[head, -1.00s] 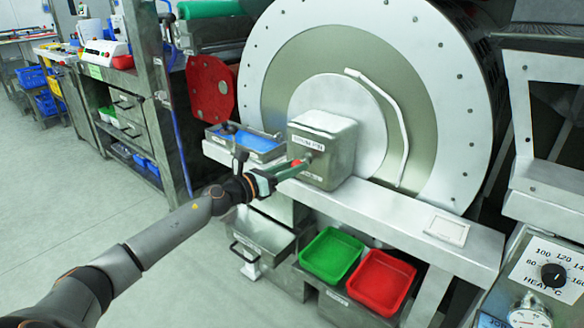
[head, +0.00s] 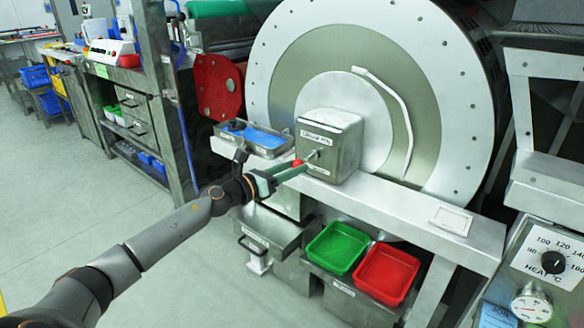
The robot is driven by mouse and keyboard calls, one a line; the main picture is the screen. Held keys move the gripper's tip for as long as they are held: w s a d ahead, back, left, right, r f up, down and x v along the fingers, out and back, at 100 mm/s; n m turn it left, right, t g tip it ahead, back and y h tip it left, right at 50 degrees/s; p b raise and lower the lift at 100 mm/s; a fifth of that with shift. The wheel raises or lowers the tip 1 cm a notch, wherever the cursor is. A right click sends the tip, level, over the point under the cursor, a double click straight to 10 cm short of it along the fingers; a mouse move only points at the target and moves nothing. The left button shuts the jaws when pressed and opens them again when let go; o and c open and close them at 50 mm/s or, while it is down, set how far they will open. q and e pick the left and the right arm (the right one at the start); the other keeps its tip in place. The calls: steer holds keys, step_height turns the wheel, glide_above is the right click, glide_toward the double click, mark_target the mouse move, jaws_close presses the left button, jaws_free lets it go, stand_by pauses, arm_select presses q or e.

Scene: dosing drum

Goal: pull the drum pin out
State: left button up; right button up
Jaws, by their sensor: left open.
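The drum (head: 450,100) is a large steel wheel with a bolted white rim. A metal box (head: 340,143) with a label stands in front of its hub. A small metal pin (head: 313,155) sticks out of the box's front face. My left gripper (head: 300,168) has long green fingers and is open, its tips just in front of the box's lower left, close to the pin. A small red part (head: 297,163) shows at the fingertips; I cannot tell if it belongs to the pin or the finger. My right gripper is not in view.
A metal ledge (head: 400,212) runs under the drum. A tray with blue contents (head: 240,152) sits left of the box. Green (head: 338,246) and red (head: 387,273) bins stand below the ledge. A heat panel (head: 548,256) is at right. Floor at left is clear.

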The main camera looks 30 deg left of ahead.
arm_select(q)
steer(key=o, duration=0.3)
steer(key=shift+r, duration=0.1)
steer(key=shift+o, duration=0.2)
steer(key=shift+s, duration=0.1)
steer(key=v, duration=1.2)
steer(key=shift+s, duration=0.2)
